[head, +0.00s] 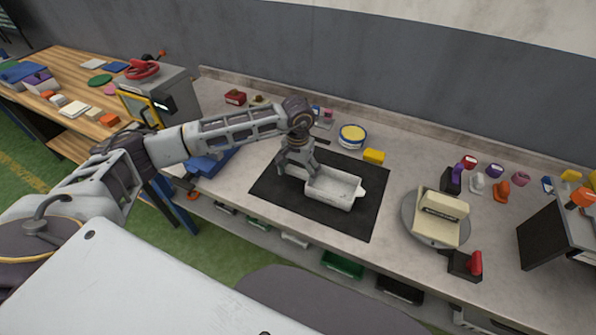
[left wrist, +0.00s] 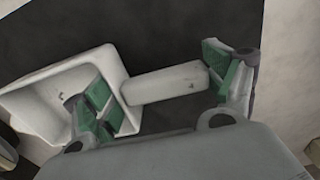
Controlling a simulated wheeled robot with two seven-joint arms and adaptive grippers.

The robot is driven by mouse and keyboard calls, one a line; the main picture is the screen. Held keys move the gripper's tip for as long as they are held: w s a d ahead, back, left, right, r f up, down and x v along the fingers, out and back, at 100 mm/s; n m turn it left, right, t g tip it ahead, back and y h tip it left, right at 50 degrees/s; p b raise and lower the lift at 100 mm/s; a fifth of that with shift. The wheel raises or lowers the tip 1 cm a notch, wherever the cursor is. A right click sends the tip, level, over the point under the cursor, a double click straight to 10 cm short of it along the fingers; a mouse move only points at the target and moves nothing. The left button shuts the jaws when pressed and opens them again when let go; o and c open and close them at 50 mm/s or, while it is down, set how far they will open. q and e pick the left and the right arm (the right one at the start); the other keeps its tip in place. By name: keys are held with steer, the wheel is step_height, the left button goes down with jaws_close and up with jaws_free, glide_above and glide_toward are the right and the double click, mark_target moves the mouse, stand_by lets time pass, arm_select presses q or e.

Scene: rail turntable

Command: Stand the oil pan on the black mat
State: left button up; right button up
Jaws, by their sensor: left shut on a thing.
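The oil pan (head: 333,190) is an off-white open box with a small spout at its right end. It sits over the black mat (head: 365,225), open side up in the head view; whether its underside touches the mat I cannot tell. My left gripper (head: 297,168) is at the pan's left end, shut on it. In the left wrist view the pan (left wrist: 40,102) is on the left, and its pale bar lies between the green finger pads of my left gripper (left wrist: 168,88). The gripper hides part of the pan's near end. My right gripper is not in view.
A round turntable (head: 408,222) bearing a cream block (head: 440,212) stands right of the mat. The mat's front part is bare.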

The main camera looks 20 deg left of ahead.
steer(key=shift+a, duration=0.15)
arm_select(q)
steer(key=shift+f, duration=0.1)
steer(key=o, duration=1.2)
step_height(320, 180, up, 7)
steer(key=shift+f+b, duration=0.2)
steer(key=shift+b, duration=0.4)
step_height(320, 180, up, 6)
steer(key=shift+f+b, duration=0.15)
steer(key=shift+b, duration=0.25)
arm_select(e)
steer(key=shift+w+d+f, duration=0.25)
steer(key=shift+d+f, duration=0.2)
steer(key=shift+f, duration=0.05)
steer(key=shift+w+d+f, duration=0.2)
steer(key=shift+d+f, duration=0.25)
